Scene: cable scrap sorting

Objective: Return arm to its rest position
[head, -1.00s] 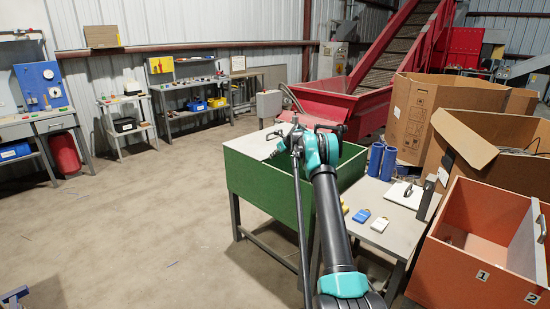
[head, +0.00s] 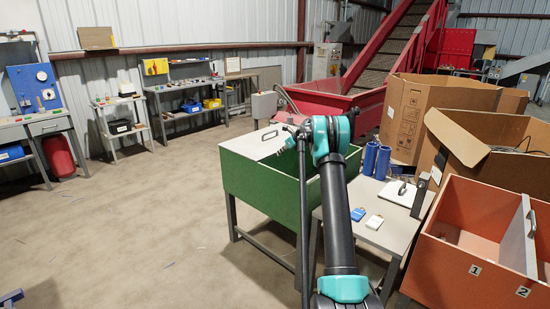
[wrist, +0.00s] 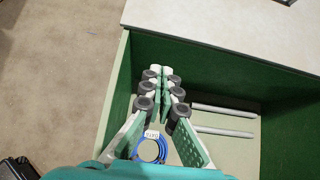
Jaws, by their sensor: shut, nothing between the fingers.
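My gripper (wrist: 161,72) shows in the wrist view with its fingertips together and nothing between them. It is above the green bin (head: 262,198), which stands on grey legs in the middle of the head view. Inside the bin in the wrist view lie a blue cable coil (wrist: 163,149) with a white tag and two pale rods (wrist: 224,131). The fingers partly cover the bin's inside. In the head view my arm rises from the bottom with its teal joint in front of the bin's right part, and the fingers cannot be made out clearly.
A grey table (head: 385,237) right of the bin holds blue cylinders (head: 376,160), blue and white padlock-like pieces and a white board. An orange numbered crate (head: 440,258) and cardboard boxes (head: 425,110) stand further right. The floor at left (head: 150,220) is mostly clear.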

